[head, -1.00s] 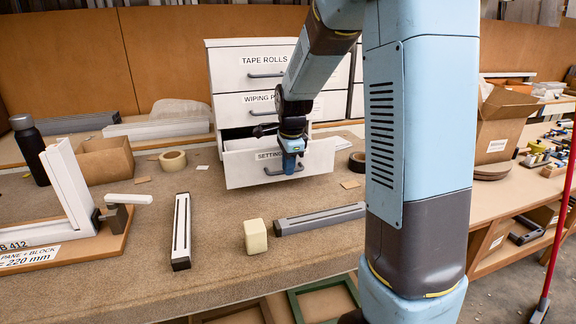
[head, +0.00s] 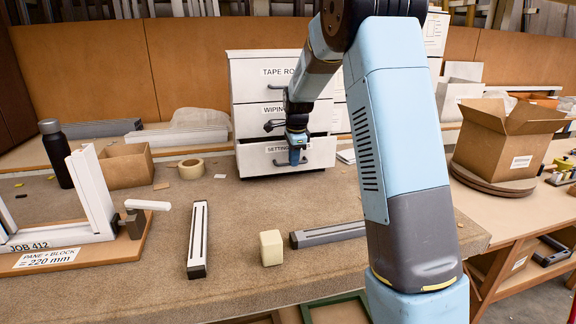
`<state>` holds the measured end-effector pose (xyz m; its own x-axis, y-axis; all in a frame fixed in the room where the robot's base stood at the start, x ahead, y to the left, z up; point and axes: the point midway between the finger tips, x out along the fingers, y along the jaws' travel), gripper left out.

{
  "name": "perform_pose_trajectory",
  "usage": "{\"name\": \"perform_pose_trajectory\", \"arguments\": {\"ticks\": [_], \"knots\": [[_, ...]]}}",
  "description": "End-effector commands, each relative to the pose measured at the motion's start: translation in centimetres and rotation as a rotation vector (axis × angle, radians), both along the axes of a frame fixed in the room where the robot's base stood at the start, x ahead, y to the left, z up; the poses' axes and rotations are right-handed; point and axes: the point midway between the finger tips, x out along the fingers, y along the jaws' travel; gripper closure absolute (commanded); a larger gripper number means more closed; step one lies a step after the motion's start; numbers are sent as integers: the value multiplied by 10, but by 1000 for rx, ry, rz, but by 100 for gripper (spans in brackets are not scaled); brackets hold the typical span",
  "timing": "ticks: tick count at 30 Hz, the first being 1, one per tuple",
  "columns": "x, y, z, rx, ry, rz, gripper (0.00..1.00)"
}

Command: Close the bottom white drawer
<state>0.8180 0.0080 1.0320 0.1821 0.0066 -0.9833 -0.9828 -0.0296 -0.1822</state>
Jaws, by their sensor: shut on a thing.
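The white drawer unit (head: 244,95) stands at the back of the bench with labelled drawers one above the other. The bottom white drawer (head: 252,161) has a label starting "SETTING" and a dark handle. My arm hides the right part of the labels, and the exact contact at the handle is too small to make out.
In front lie a dark-edged white bar (head: 197,240), a cream block (head: 271,248) and a grey bar (head: 330,234). A tape roll (head: 190,166), a cardboard box (head: 124,166) and a black bottle (head: 56,154) are at left. An open carton (head: 500,140) stands at right.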

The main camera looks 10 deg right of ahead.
Motion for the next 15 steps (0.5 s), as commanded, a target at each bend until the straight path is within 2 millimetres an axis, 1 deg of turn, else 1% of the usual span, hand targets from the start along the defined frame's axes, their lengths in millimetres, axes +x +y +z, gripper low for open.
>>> {"name": "perform_pose_trajectory", "arguments": {"ticks": [1,3,12,13,15], "knots": [[4,-6,0,-2,-2,-7,100],[6,-9,0,-3,-1,-13,100],[7,-11,0,-2,0,-16,100],[7,-11,0,-2,0,-17,87],[7,-11,0,-2,0,-17,80]]}}
